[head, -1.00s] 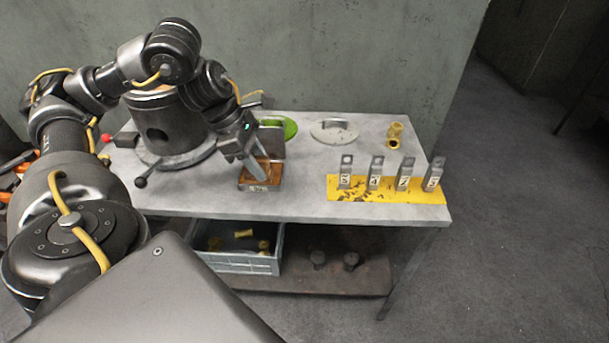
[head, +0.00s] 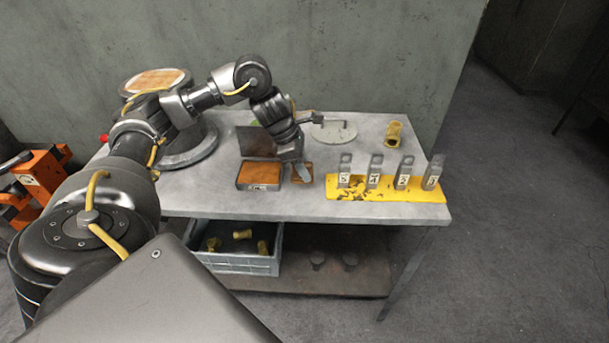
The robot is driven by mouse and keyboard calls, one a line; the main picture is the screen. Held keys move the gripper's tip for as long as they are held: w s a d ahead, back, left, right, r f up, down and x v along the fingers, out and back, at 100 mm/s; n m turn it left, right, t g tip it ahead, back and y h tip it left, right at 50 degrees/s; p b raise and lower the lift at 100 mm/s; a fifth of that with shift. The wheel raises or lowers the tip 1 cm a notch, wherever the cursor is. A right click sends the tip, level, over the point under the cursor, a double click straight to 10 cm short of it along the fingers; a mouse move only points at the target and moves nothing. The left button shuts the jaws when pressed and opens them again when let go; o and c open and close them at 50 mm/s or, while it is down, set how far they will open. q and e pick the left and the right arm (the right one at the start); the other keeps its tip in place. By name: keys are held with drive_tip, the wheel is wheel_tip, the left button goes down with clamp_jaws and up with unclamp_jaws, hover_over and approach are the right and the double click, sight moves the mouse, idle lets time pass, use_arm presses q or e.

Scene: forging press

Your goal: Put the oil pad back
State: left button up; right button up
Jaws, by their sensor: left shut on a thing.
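My left gripper (head: 292,170) is shut on a small brown pad (head: 304,168), which I take for the oil pad. The fingers cover part of the pad, and I cannot tell whether it touches the table. The gripper is just right of a shallow open tin (head: 260,188) with a label on its front and an orange-brown inside. A dark upright plate (head: 257,142), perhaps the tin's lid, stands behind it. My right gripper is not in view.
A yellow plate (head: 400,192) with several numbered upright metal tabs is to the right. A pale round disc (head: 340,133) and a brass fitting (head: 394,134) are at the back. A grey crate (head: 238,262) with brass pieces is below. The grey table (head: 230,207) is clear in front.

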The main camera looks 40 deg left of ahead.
use_arm(q)
wheel_tip(320, 180, down, 3)
drive_tip(key=shift+w+f, duration=0.1)
idle(0.3)
drive_tip(key=shift+f, duration=0.25)
drive_tip(key=o, duration=1)
drive_tip(key=shift+r, duration=0.1)
